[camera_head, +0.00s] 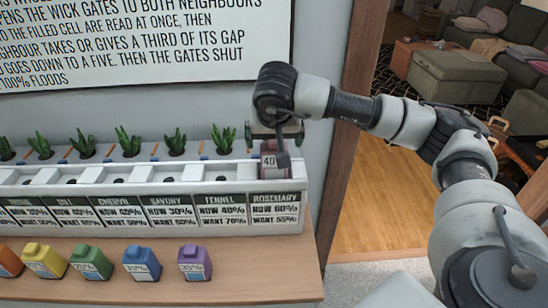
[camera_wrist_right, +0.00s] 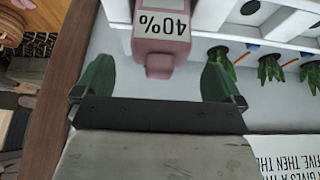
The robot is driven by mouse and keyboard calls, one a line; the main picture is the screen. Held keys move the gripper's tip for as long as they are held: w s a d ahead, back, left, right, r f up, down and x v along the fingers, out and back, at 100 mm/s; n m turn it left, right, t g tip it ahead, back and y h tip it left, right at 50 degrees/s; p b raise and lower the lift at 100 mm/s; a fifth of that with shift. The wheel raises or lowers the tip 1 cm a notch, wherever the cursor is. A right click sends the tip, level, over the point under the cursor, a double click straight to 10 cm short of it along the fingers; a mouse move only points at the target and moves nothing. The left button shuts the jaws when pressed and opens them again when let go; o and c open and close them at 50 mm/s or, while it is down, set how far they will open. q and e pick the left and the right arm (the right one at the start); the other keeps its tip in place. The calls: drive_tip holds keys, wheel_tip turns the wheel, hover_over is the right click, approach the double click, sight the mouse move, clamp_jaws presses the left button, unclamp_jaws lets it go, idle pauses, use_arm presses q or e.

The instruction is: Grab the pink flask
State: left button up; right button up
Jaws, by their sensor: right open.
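The pink flask (camera_head: 267,147) with a 40% label stands at the right end of the white planter rack, in the Rosemary cell. It also shows in the right wrist view (camera_wrist_right: 160,52), top centre, with its narrow neck towards my gripper. My right gripper (camera_head: 277,137) is above and around the flask's top in the head view. In the right wrist view my right gripper (camera_wrist_right: 159,76) is open, with one green finger on each side of the flask's neck and gaps between. My left gripper is not in view.
The white rack (camera_head: 150,195) holds a row of potted plants behind its cells. Purple (camera_head: 195,262), blue (camera_head: 141,263), green (camera_head: 91,262), yellow (camera_head: 44,260) and orange flasks stand on the wooden table (camera_head: 255,270) in front. A wooden door frame (camera_head: 350,110) is close on the right.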

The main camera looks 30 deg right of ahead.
drive_tip(key=shift+x, duration=1.55)
drive_tip(key=shift+c, duration=0.5)
drive_tip(key=shift+r, duration=0.1)
drive_tip(key=c, duration=1.4)
drive_tip(key=shift+r, duration=0.1)
